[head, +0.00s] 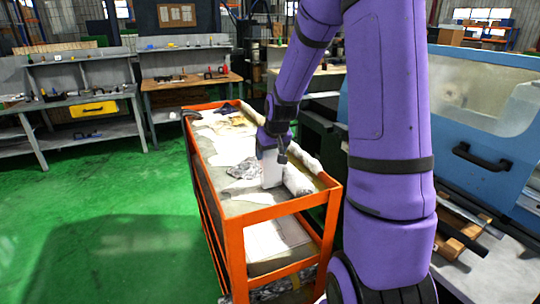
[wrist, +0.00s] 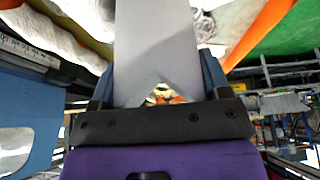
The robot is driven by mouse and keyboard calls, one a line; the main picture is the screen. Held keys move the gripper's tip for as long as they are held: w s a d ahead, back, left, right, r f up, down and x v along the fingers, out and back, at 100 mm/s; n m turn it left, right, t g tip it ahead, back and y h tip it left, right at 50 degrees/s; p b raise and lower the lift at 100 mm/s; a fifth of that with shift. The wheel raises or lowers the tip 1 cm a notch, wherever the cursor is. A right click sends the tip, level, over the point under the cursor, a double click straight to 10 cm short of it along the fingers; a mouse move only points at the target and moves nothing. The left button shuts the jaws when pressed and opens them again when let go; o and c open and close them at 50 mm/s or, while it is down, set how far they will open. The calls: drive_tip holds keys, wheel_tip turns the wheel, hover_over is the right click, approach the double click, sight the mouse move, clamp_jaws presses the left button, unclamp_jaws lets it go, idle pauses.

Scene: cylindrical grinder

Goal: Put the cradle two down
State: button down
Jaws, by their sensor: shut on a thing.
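My gripper (head: 269,151) is over the near part of an orange trolley (head: 236,238), pointing down. It is shut on a white block with a V-shaped notch, the cradle (head: 271,174). In the wrist view the cradle (wrist: 157,45) sits between the two blue fingers of my gripper (wrist: 158,78), its notch towards the palm. The cradle's lower end is at or just above the trolley's cluttered top; I cannot tell whether it touches.
A rolled white cloth (head: 298,181) lies close right of the cradle, and crumpled foil (head: 244,168) lies to its left. A blue machine door (head: 480,130) stands to the right. Workbenches (head: 85,110) stand at the back left. The green floor (head: 100,230) left of the trolley is clear.

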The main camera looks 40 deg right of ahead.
drive_tip(key=shift+f, duration=0.8)
drive_tip(key=shift+c, duration=0.4)
unclamp_jaws()
